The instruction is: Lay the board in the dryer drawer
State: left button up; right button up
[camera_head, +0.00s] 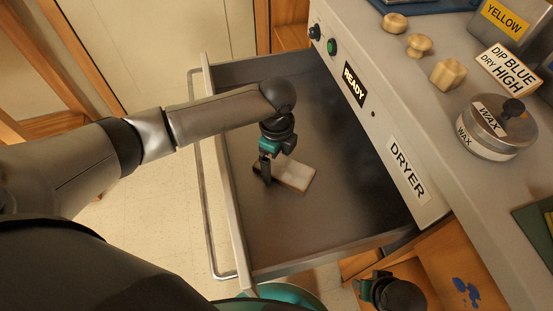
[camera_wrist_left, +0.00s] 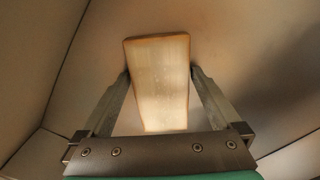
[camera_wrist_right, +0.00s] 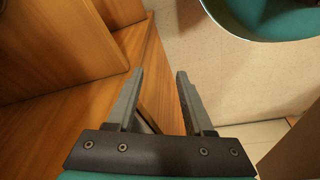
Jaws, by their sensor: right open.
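The board (camera_head: 295,176) is a pale, flat wooden piece with a brown edge. It is inside the pulled-out dryer drawer (camera_head: 340,215), at or just above the dark floor; I cannot tell if it rests there. My left gripper (camera_head: 268,170) points down at the board's left end. In the left wrist view the board (camera_wrist_left: 160,85) sits between its fingers (camera_wrist_left: 160,75), with the tips against both long edges. My right gripper (camera_head: 365,290) is open and empty outside the drawer; its fingers (camera_wrist_right: 160,75) show in the right wrist view.
The dryer front (camera_head: 405,170) carries a READY sign (camera_head: 354,84) and knobs. On top stand a wax pot (camera_head: 497,128) and several wooden pieces (camera_head: 419,45). A teal round thing (camera_wrist_right: 270,15) is on the floor below. The drawer floor around the board is clear.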

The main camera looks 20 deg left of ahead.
aim_at(277, 164)
pick_arm(q)
jog(key=shift+r, duration=0.1)
jog(key=shift+r, duration=0.4)
notch_tip(277, 164, up, 5)
jog(key=p, duration=0.2)
jog(key=shift+p, duration=0.4)
notch_tip(277, 164, up, 6)
jog(key=p, duration=0.2)
jog(key=shift+r+p, duration=0.2)
jog(key=shift+p, duration=0.1)
pick_arm(e)
jog(key=s+d+f, duration=0.4)
jog(key=s+f, duration=0.2)
jog(key=f, duration=0.3)
jog(key=shift+g, duration=0.3)
jog(key=shift+d, duration=0.1)
